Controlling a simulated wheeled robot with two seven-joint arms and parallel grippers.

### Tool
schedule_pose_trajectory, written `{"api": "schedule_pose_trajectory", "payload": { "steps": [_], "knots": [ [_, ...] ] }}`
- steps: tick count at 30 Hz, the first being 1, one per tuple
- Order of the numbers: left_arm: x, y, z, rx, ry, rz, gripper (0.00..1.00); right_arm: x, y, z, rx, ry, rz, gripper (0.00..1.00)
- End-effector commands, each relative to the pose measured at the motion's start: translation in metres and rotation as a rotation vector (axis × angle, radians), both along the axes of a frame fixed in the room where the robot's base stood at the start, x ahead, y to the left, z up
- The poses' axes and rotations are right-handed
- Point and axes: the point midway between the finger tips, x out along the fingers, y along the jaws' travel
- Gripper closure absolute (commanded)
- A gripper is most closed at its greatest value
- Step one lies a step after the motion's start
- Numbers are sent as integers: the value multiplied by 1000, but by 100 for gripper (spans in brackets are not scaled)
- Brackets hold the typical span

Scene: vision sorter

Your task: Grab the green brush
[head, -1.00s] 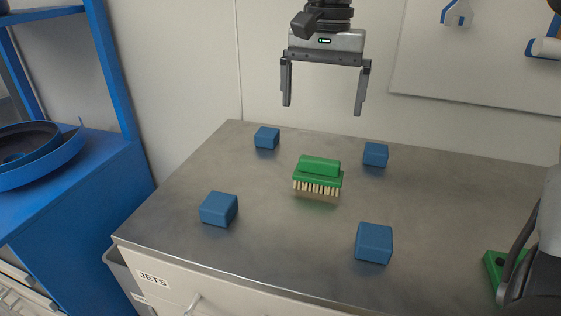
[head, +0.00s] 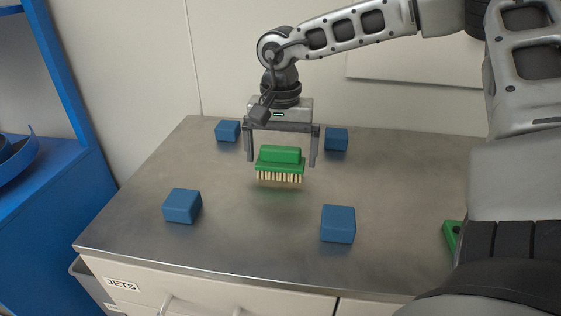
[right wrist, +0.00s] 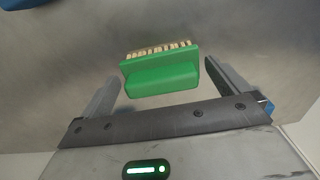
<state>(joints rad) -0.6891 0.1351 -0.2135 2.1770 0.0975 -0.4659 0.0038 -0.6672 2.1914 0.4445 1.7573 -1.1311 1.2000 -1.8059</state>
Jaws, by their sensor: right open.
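The green brush (head: 280,160) has its pale bristles facing down, in the middle of the steel tabletop between the blue blocks. My right gripper (head: 281,163) comes down over it from behind, its two fingers apart on either side of the brush in the head view. The gripper holds nothing. My left gripper is not in view.
Blue blocks stand around the brush: back left (head: 228,131), back right (head: 336,139), front left (head: 182,206) and front right (head: 338,224). A green object (head: 452,235) is partly hidden by my arm at right. A wall rises behind the steel tabletop (head: 250,235).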

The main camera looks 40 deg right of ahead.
Motion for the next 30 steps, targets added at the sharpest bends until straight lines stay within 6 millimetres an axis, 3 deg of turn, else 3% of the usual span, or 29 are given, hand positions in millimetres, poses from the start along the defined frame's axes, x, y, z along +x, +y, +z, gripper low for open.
{"api": "schedule_pose_trajectory", "payload": {
  "steps": [4, 11, 12, 16, 25, 30],
  "knots": [
    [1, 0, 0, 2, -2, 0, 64, 0, 0, -16, 0, 0, -2, 0],
    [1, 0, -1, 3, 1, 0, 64, 1, 0, -18, 0, -3, -2, 0],
    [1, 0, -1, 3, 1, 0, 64, 1, 0, -18, 0, -3, -2, 3],
    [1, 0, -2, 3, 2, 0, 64, 1, 0, -18, 0, -3, -2, 38],
    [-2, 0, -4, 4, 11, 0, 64, 1, 0, -16, 0, -4, -2, 38],
    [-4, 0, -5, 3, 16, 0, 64, 2, 0, 5, -2, -8, -1, 38]
  ]
}}
